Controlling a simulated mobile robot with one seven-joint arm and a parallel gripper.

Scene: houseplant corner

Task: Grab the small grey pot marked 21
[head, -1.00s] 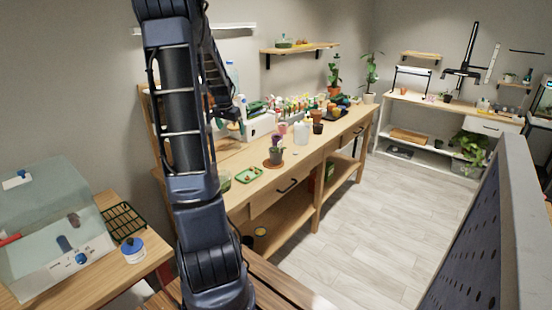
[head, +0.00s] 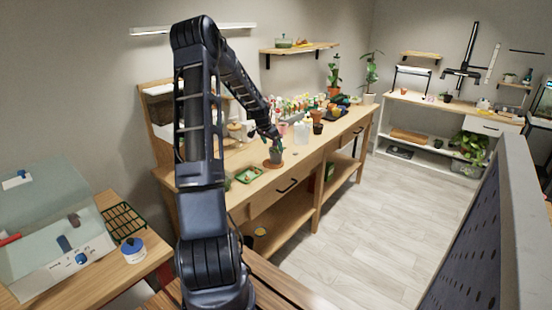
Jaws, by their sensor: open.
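A small grey pot (head: 275,156) stands upright on a round brown saucer (head: 267,165) on the long wooden bench. No number can be read on it at this size. My gripper (head: 273,140) is open and points down just above the pot. It covers the plant that grows in the pot. I cannot tell whether the fingers touch the plant or the pot rim.
A green tray (head: 249,175) lies left of the saucer. White containers (head: 302,134) and a dark pot (head: 318,128) stand to the right, with many small items behind. The bench front by the saucer is clear. A dark perforated panel (head: 470,235) rises at the right.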

